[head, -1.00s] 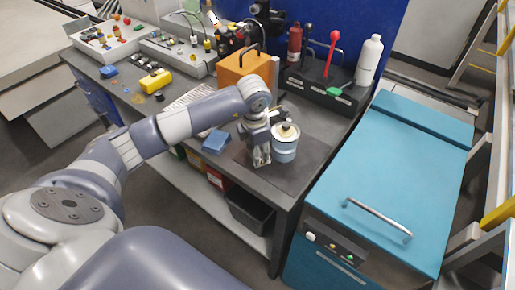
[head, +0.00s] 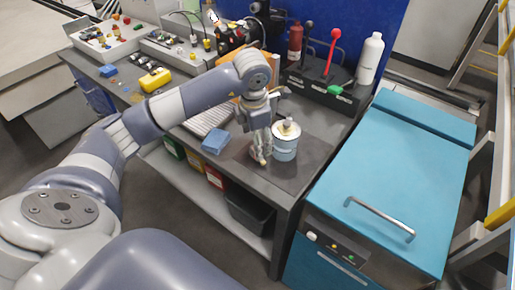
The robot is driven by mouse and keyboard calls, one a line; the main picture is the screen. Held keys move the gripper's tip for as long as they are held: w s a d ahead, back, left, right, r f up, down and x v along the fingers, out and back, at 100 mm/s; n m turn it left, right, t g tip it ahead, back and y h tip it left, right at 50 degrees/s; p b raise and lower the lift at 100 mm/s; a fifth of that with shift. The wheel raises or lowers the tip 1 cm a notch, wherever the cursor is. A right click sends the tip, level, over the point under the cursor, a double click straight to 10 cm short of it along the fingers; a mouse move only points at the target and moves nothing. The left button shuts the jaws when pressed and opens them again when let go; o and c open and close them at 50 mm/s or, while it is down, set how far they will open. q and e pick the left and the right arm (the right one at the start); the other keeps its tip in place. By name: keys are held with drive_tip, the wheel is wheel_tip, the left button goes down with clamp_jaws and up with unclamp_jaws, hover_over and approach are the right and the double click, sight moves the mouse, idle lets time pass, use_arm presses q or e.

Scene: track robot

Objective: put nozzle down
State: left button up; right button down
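My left gripper (head: 262,157) points down low over the dark mat at the front of the bench, just left of a blue-grey can (head: 285,150) with a cream top. A small tan piece, possibly the nozzle (head: 263,161), shows at the fingertips. It is too small to tell whether the fingers grip it or whether it touches the mat. A small grey fitting (head: 289,121) shows at the top of the can. My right gripper is out of view.
A blue box (head: 215,142) lies left of the gripper. Behind are an orange box, a dark rack (head: 322,88) with a red-knobbed lever and a white bottle (head: 370,58). A teal cabinet (head: 395,175) stands to the right. The mat's front right is clear.

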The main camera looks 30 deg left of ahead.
use_arm(q)
wheel_tip(320, 180, up, 6)
drive_tip(key=s+b, duration=0.1)
drive_tip(key=shift+d+r, duration=0.15)
idle(0.5)
